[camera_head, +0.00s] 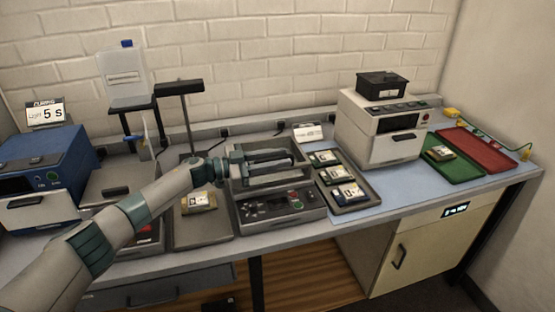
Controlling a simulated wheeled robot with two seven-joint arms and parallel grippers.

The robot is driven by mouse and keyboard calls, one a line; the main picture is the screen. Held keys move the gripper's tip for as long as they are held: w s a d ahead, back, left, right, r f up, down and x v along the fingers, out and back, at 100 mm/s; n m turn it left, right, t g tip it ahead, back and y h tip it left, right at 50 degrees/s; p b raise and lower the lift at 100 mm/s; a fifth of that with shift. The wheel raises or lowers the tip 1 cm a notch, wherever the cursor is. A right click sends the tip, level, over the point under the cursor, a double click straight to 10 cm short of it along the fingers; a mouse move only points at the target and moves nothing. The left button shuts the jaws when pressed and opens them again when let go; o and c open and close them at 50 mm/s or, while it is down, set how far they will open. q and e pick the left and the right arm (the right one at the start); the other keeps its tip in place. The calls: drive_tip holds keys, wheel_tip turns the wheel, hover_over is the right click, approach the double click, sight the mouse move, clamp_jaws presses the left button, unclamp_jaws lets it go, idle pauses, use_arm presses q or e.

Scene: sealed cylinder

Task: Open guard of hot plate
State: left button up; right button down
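My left arm reaches in from the lower left. Its gripper (292,159) is over a grey open-topped box device (306,181) with a button panel (281,210) at its front. The two fingers look parallel with a gap between them, and nothing shows in the gap. Whether they touch the box cannot be told. A grey unit with a flat lid and dark handle (115,191) stands left of my arm, with a small red display (147,239) low at its front. It may be the hot plate with its guard down; my forearm hides part of it. My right gripper is out of view.
A blue machine (45,165) stands far left, below a "5 s" sign (46,114). A dark stand (180,88) rises behind my wrist. A tray of cards (365,198), a white machine (375,135), and green (462,172) and red (478,150) trays lie to the right.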

use_arm(q)
clamp_jaws()
drive_tip(key=shift+r, duration=0.2)
drive_tip(key=shift+w+a+r+n+p, duration=0.15)
drive_tip(key=shift+w+r+n+p, duration=0.25)
drive_tip(key=shift+r+p, duration=0.25)
drive_tip(key=w+r+n, duration=0.1)
drive_tip(key=w+r, duration=0.1)
drive_tip(key=shift+a+r+n+p, duration=0.3)
drive_tip(key=shift+r+n+p, duration=0.1)
drive_tip(key=w+a+r+n+b, duration=0.1)
drive_tip(key=w+r+n+b, duration=0.3)
drive_tip(key=w, duration=0.1)
drive_tip(key=shift+w+a+r, duration=0.15)
drive_tip(key=shift+w+a, duration=0.1)
drive_tip(key=shift+a, duration=0.15)
